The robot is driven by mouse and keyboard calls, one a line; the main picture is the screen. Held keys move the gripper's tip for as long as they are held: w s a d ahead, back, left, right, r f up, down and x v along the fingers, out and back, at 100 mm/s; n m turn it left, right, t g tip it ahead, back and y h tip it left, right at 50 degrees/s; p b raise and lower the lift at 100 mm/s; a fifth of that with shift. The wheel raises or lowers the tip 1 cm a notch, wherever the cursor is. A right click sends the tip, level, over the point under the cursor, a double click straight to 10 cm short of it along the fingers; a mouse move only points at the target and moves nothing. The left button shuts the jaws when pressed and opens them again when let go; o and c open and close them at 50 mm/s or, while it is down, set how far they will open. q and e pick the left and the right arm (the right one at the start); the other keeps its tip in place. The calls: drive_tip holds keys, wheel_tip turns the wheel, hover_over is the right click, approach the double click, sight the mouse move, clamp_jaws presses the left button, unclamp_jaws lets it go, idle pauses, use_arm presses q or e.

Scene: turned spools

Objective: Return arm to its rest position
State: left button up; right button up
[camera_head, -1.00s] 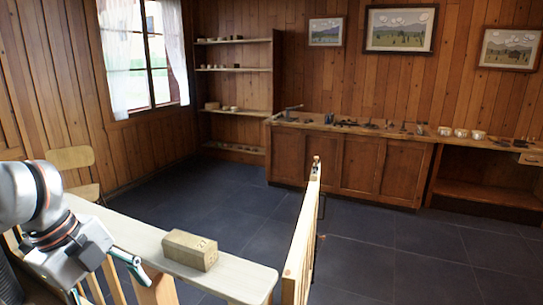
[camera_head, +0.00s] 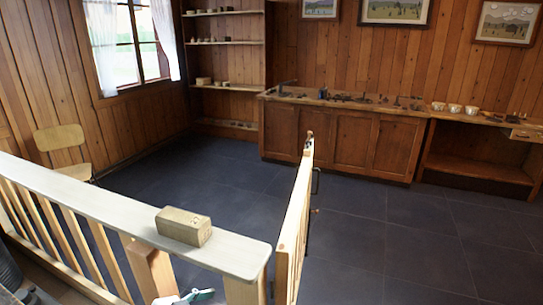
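A small part of my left gripper (camera_head: 190,297), pale with teal edges, shows at the bottom edge of the head view, below the railing and in front of its post. The rest of it is cut off, so whether it is open or shut cannot be seen. My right gripper is not in view. A wooden block (camera_head: 184,226) with small marks on its end lies on the flat top of the railing (camera_head: 98,203), apart from the gripper.
An open wooden gate (camera_head: 294,225) stands at the railing's right end. A chair (camera_head: 60,150) stands behind the railing at left. A long workbench (camera_head: 338,145) with tools and bowls runs along the back wall. The dark tiled floor between is clear.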

use_arm(q)
drive_tip(key=s+a+f+n+t+y, duration=0.1)
drive_tip(key=s+a+f+n+y, duration=0.1)
drive_tip(key=s+f, duration=0.6)
drive_tip(key=s+a+f+n+t+y, duration=0.1)
drive_tip(key=s+a+f+n+y, duration=0.2)
drive_tip(key=s+a+f, duration=0.3)
drive_tip(key=s+f+n, duration=0.1)
drive_tip(key=s+f, duration=0.2)
drive_tip(key=f, duration=0.1)
drive_tip(key=shift+s+a, duration=0.2)
drive_tip(key=shift+a, duration=0.15)
drive_tip(key=shift+f, duration=0.1)
